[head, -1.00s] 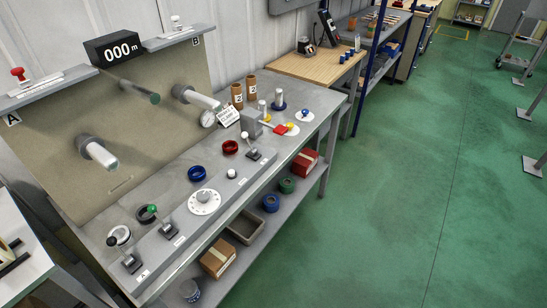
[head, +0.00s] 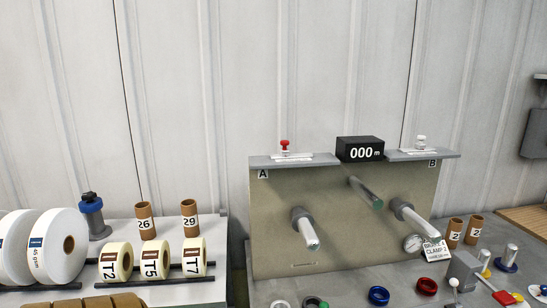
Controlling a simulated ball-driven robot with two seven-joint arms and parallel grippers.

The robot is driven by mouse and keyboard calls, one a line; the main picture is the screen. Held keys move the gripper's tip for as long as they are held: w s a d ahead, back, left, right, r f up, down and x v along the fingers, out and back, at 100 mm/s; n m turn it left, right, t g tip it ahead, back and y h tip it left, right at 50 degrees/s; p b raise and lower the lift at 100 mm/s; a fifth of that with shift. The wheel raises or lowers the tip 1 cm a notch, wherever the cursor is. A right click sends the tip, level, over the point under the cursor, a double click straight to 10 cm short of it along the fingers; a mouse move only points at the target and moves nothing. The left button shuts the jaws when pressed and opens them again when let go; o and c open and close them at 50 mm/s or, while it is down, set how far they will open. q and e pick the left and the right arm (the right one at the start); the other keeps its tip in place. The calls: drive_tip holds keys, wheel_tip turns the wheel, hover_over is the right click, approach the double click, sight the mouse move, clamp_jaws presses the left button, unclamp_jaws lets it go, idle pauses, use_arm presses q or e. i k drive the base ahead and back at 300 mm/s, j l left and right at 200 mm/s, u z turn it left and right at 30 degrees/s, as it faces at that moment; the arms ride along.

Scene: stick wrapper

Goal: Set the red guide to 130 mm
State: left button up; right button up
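The red guide (head: 285,145) is a small red-topped knob. It stands on a white strip (head: 292,156), which looks like a scale, on the grey shelf marked A (head: 262,162) at the top of the panel. It sits left of the strip's middle; the marks are too small to read. A similar white guide (head: 421,142) stands on the shelf marked B (head: 445,155). Neither of my grippers is in view.
A black display (head: 361,149) reading 000 m sits between the shelves. Metal spindles (head: 308,232) and a greenish rod (head: 367,192) stick out of the panel. A side table at left holds white rolls (head: 60,245) and cardboard cores (head: 145,220). Red and blue rings (head: 379,295) lie on the bench.

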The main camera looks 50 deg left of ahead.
sight(285, 152)
drive_tip(key=j+u, duration=0.1)
drive_tip(key=u, duration=1.45)
